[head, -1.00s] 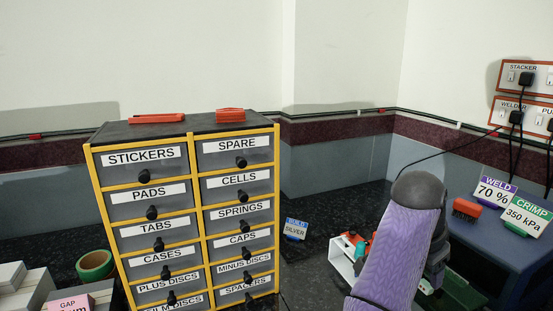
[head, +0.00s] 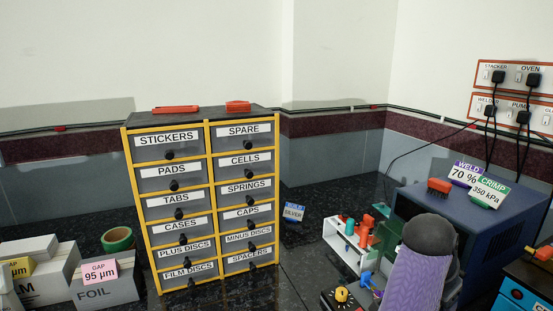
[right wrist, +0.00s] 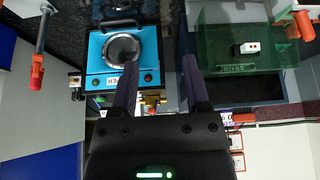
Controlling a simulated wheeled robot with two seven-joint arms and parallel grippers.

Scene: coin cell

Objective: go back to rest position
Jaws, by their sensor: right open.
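My right arm, with a purple sleeve, rises at the lower right of the head view; its gripper is out of that picture. In the right wrist view my right gripper (right wrist: 157,85) is open, its two dark fingers apart with nothing between them. Beyond the fingers is a blue box with a round window (right wrist: 122,48), apart from them as far as I can tell. My left gripper does not show.
A labelled drawer cabinet (head: 206,152) stands left of centre, its drawers shut. A white rack (head: 345,246) and a dark blue machine (head: 425,208) stand near my right arm. Boxes (head: 108,290) lie at lower left. A green clear box (right wrist: 236,52) shows in the wrist view.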

